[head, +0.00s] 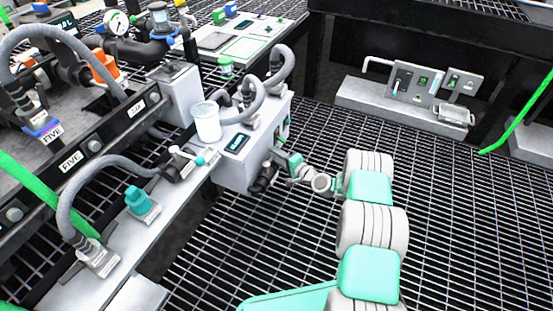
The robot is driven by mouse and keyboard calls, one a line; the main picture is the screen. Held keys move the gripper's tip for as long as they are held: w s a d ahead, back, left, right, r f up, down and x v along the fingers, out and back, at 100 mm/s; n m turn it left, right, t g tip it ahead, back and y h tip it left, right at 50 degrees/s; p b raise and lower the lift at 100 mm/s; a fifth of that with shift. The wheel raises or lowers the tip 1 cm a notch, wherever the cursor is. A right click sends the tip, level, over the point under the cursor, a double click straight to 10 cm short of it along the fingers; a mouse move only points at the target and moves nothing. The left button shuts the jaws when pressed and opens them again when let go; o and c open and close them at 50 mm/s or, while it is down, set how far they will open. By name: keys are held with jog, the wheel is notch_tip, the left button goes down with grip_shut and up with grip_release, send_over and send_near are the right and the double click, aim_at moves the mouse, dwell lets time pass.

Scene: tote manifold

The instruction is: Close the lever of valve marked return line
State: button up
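My arm reaches in from the lower right, and my gripper (281,160) is small in the head view, at the right-hand face of a light grey box (233,175). Dark fittings (264,178) stick out of that face beside and below the gripper. I cannot tell whether the fingers touch anything or how far apart they are. A dark valve (174,168) with a pale, teal-tipped lever (188,155) sits on the grey ledge left of the box. No label reading "return line" is legible, so I cannot tell which valve it marks.
A white cup (206,121) and grey hoses (245,105) stand on the box top. Plates reading FIVE (71,160) are on the left rail. A teal knob (138,200) sits on the ledge (135,245). A switch panel (423,82) stands at the back right. The grating floor (470,200) is clear at right.

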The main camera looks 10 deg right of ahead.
jog(key=shift+w, duration=0.1)
jog(key=c, duration=0.7)
grip_shut()
jog(key=shift+d, duration=0.1)
dwell(0.6)
